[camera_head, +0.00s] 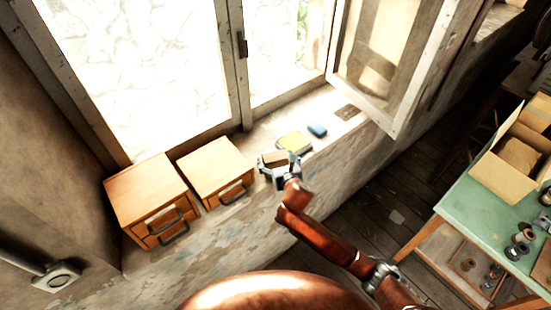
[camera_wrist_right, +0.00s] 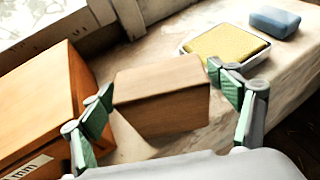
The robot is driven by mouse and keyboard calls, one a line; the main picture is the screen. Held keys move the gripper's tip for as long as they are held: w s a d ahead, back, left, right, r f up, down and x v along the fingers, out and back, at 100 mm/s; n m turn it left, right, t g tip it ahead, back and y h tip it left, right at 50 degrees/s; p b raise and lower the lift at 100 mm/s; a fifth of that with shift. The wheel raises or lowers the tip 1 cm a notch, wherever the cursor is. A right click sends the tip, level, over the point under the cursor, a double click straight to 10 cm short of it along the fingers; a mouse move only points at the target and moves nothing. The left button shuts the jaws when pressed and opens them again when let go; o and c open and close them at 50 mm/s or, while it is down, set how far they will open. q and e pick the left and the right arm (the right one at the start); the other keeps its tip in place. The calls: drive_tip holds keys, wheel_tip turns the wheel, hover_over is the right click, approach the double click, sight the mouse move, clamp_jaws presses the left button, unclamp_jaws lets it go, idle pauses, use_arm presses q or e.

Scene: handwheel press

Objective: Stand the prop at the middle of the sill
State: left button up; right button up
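The wooden block (camera_wrist_right: 160,95), which I take as the prop, is brown and rests on the pale window sill (camera_wrist_right: 285,78). In the head view the block (camera_head: 273,158) is small and partly covered by my right gripper (camera_head: 279,166). In the wrist view, the right gripper's (camera_wrist_right: 161,82) green-padded fingers are spread, one at each side of the block. The fingertips look very close to its sides; I cannot see a firm contact. My left gripper is not in view.
Two orange drawer boxes (camera_head: 150,195) (camera_head: 217,168) stand left of the block. A yellow sponge in a white tray (camera_wrist_right: 228,42) and a blue block (camera_wrist_right: 274,21) lie to its right. An open window casement (camera_head: 392,60) hangs over the sill's right part. A green table (camera_head: 455,205) stands right.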

drive_tip(key=shift+o, duration=0.4)
